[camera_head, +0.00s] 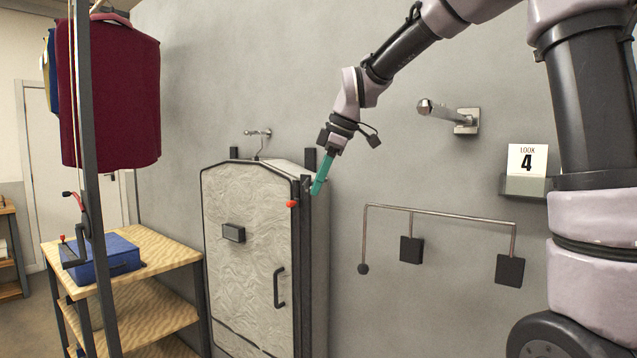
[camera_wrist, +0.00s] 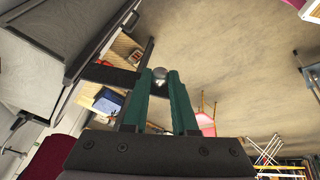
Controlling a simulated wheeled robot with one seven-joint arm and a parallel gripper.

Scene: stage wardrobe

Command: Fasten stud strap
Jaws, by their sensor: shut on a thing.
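My gripper (camera_head: 316,190) has teal fingers and points down at the upper right front edge of a pale, grained cabinet (camera_head: 248,265) with dark trim. In the wrist view its fingers (camera_wrist: 160,78) close on a small grey rounded stud (camera_wrist: 159,73) at their tips. A dark bar or strap (camera_wrist: 110,74) runs from the cabinet side towards the fingertips; I cannot tell whether it joins the stud. A red-orange knob (camera_head: 292,204) sits on the cabinet front, just left of the fingers. The cabinet door looks shut, with a dark handle (camera_head: 279,287).
A wooden shelf unit (camera_head: 165,262) with a blue box (camera_head: 108,256) stands left of the cabinet. A maroon garment (camera_head: 110,95) hangs above it. A wall peg (camera_head: 450,115), a thin rail (camera_head: 440,211) with dark blocks and a "LOOK 4" card (camera_head: 527,160) are right of the cabinet.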

